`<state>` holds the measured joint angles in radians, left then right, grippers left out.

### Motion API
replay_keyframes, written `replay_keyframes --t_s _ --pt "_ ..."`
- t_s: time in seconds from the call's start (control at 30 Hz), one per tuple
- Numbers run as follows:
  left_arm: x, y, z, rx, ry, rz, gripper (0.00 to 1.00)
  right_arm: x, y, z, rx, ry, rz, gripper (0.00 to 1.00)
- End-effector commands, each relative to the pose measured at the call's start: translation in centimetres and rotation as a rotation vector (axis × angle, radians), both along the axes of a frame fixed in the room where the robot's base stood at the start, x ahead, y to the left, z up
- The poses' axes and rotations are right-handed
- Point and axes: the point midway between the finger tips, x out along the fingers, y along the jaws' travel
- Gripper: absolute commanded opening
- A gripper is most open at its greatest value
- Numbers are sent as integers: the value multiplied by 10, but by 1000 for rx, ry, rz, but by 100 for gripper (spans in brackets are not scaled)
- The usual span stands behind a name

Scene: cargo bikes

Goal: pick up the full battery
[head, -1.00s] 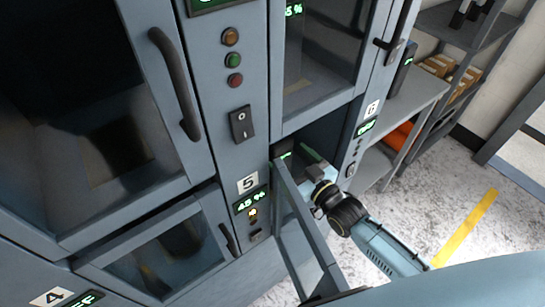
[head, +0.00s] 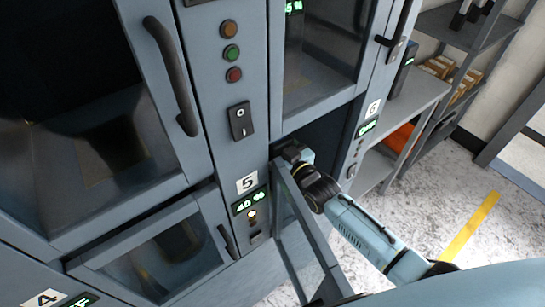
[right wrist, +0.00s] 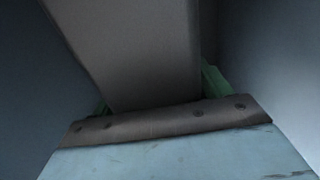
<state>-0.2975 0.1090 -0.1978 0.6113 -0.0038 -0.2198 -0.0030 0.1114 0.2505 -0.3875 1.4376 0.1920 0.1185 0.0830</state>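My right arm reaches into the open lower compartment (head: 335,130), between the panels marked 5 and 6. My right gripper (right wrist: 155,95) is inside it and mostly hidden in the head view. In the right wrist view a dark grey-brown block, seemingly the battery (right wrist: 135,50), runs between the two green fingers, one on each side. I cannot tell whether they press on it. In the head view only a dark shape shows at the gripper's end. My left gripper is not in view.
The compartment's glass door (head: 303,235) stands open just left of my right arm. The panel under label 5 has a lit display (head: 250,202). Another closed glass door (head: 160,260) is at lower left. Shelves (head: 400,110) stand at right, with clear floor before them.

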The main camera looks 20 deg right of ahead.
Motion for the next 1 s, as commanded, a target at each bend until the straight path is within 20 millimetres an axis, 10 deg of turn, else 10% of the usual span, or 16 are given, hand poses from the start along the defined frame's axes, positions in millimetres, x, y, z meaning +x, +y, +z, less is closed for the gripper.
replay_keyframes --t_s 0.57,1.0 --pt "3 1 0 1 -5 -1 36 0 0 0 -1 0 0 1" --pt "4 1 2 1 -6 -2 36 0 -1 10 4 -14 0 0"
